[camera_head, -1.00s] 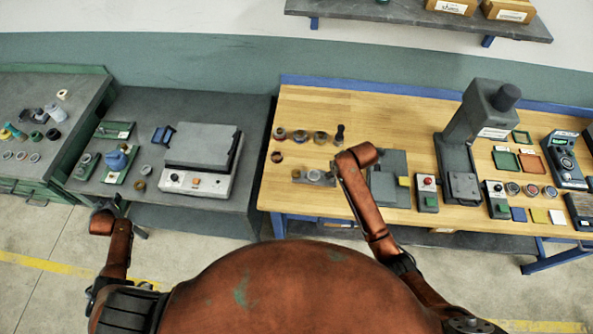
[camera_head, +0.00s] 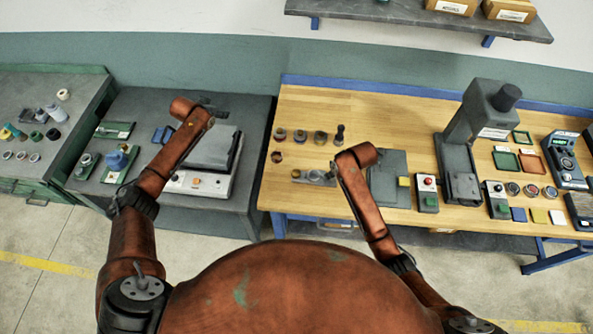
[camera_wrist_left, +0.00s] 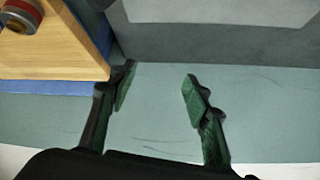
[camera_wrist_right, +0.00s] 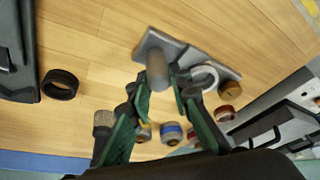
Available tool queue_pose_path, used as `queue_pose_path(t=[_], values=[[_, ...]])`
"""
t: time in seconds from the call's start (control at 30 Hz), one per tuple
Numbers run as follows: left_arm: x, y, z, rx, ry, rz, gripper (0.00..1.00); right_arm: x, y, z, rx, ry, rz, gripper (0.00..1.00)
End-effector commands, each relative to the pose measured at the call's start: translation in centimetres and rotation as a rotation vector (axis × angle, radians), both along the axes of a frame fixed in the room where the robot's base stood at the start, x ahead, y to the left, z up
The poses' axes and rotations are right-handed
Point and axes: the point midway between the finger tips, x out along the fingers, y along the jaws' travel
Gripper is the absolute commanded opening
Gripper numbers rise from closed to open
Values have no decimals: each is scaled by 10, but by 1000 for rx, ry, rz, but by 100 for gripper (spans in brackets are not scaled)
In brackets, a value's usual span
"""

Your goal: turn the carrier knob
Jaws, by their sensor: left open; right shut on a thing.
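A grey carrier (camera_wrist_right: 181,47) on the wooden bench bears an upright grey cylindrical knob (camera_wrist_right: 157,72) and a pale ring (camera_wrist_right: 204,78). In the head view, the carrier (camera_head: 318,178) lies left of my right arm's end. My right gripper (camera_wrist_right: 163,92) is shut on the knob, with a finger on either side; the exact contact is partly hidden. My left gripper (camera_wrist_left: 160,92) is open and empty in the left wrist view, with the teal wall behind it. In the head view, the left arm's end is above the grey boxy machine (camera_head: 200,184), and its fingers are hard to make out.
Several ring-like parts (camera_head: 300,135) and a dark upright tool (camera_head: 340,132) stand behind the carrier. A dark grey plate (camera_head: 388,165) and a tall press (camera_head: 470,140) are to the right. A gap separates the grey bench from the wooden bench (camera_head: 272,190).

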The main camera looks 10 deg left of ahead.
Motion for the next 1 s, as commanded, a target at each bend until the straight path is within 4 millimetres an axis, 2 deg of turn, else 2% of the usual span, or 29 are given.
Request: queue_pose_path(t=[0.03, 0.13, 0.2, 0.3, 0.4, 0.5, 0.63, 0.83, 1.0], values=[[4, -48, 7, 40, 25, -122, 45, 0, 0, 0, -1, 1, 0, 0], [-6, -133, 13, 138, 89, -382, 45, 0, 0, 0, 0, 1, -1, 0], [-21, -191, 16, 220, 135, -586, 45, 0, 0, -1, 0, 1, -1, 0], [-58, -264, 20, 355, 203, -904, 45, 0, 0, -1, 0, 1, -1, 0], [-100, -310, 21, 486, 276, -1199, 45, 0, -1, -1, 0, 1, -1, 0], [-136, -334, 19, 589, 342, -1435, 45, 0, -1, -1, -1, 2, -1, 0], [-168, -345, 19, 673, 406, -1635, 45, 0, -1, -1, -1, 2, -1, 0], [-183, -347, 11, 708, 442, -1732, 45, 0, -1, -1, -1, 2, -1, 0], [-183, -346, -15, 708, 443, -1731, 45, 0, -1, -1, 0, 1, -1, 0]])
